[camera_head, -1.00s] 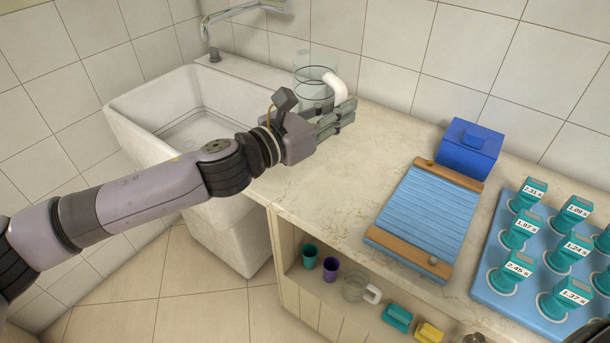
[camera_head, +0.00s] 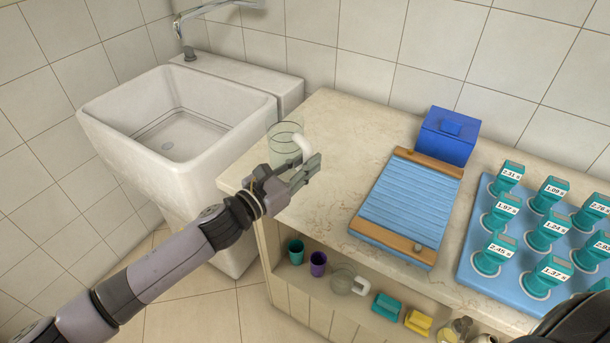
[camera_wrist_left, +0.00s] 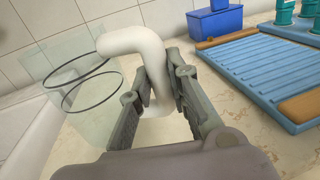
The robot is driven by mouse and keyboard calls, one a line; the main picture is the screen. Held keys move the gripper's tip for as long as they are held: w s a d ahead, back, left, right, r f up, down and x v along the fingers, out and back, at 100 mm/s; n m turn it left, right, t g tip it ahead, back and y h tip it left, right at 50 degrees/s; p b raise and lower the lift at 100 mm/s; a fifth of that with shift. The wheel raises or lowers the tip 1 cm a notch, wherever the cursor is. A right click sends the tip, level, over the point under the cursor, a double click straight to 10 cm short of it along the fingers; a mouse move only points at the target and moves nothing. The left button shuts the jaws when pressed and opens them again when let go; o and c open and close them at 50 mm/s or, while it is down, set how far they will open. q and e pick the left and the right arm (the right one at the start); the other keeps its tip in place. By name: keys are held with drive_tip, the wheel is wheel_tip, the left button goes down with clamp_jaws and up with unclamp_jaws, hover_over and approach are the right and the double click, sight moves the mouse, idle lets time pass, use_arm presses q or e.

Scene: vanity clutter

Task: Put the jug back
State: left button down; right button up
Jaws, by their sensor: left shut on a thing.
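A clear glass jug (camera_head: 283,150) with a thick white handle (camera_head: 303,146) is at the left end of the counter, beside the sink. My left gripper (camera_head: 312,166) is shut on the handle. In the left wrist view the white handle (camera_wrist_left: 140,42) runs down between the two fingers, and the jug's see-through body (camera_wrist_left: 75,85) is to the left of them. The jug looks roughly upright; I cannot tell whether its base touches the counter. My right gripper is not seen.
A white sink (camera_head: 180,125) adjoins the counter (camera_head: 345,130). A blue slatted board (camera_head: 410,205), blue box (camera_head: 446,135) and blue tray with several teal timers (camera_head: 500,250) stand to the right. The shelf below holds another glass jug (camera_head: 343,281), cups and small blocks.

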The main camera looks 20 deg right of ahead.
use_arm(q)
wheel_tip(320, 180, down, 4)
drive_tip(key=shift+r, duration=0.25)
drive_tip(key=shift+f+b, duration=0.25)
drive_tip(key=shift+b, duration=0.1)
drive_tip(key=c, duration=1.5)
unclamp_jaws()
